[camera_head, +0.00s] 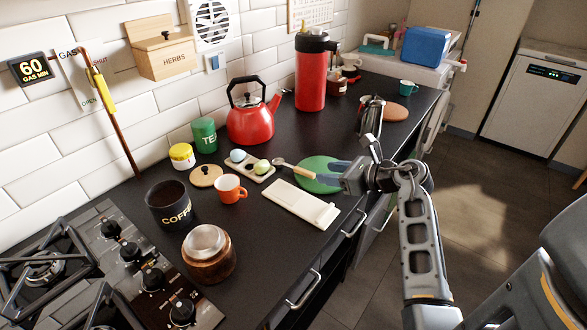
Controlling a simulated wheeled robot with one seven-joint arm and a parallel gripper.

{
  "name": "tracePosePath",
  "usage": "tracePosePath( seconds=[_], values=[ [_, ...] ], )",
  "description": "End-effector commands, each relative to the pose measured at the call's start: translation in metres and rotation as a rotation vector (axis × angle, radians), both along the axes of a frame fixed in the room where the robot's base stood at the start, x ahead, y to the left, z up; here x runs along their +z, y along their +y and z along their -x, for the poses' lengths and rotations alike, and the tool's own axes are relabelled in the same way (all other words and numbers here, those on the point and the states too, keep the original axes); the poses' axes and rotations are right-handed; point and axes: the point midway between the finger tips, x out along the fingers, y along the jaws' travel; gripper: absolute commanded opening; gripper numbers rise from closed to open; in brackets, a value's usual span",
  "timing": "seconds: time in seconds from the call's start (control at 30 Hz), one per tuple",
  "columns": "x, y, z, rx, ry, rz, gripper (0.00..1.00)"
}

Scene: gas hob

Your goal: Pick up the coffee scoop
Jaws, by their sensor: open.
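The coffee scoop (297,170) has a small round bowl and a light wooden handle. It lies on the dark worktop, its bowl to the left beside the egg tray and its handle pointing right across the near edge of a green round plate or mat (312,186). My gripper (325,171) reaches in from the right over the green plate, with its two bluish fingers apart near the handle end. I cannot tell whether a finger touches the handle. The fingers hide part of the plate.
A cream spoon rest (300,204), orange cup (229,189), coffee canister (170,205) and wooden jar (207,254) stand nearer. The egg tray (249,167) is left of the scoop. A red kettle (253,121), red flask (312,75) and metal pot (371,116) stand behind.

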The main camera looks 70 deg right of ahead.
Motion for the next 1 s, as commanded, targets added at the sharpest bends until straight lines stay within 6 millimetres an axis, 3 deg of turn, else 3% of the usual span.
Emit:
tracePosePath(
  seconds=[0.4, 0.7, 1.0],
  values=[
    [-0.025, -0.011, -0.042, 0.0, -0.001, -0.002, 0.47],
    [-0.027, -0.012, -0.045, -0.002, -0.002, -0.002, 0.46],
    [-0.027, -0.012, -0.045, -0.001, -0.002, -0.002, 0.17]
  ],
)
